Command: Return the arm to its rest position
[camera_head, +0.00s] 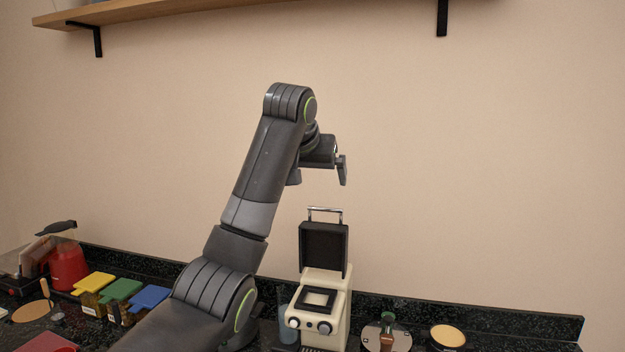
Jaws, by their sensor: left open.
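My left arm comes in from the lower left and stands raised and bent in front of the wall. Its gripper (321,172) hangs at the arm's end, open, with nothing seen in it. It is in the air above a small cream appliance (320,300) with a raised black lid (323,248); the two are apart. The gripper is partly hidden by its own wrist. My right gripper is not in view.
A dark speckled counter (480,340) runs along the wall. Jars with yellow, green and blue lids (122,289) and a red container (68,266) stand left. A round metal stand (387,336) and a tan-topped jar (447,336) stand right. A wooden shelf (170,9) is overhead.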

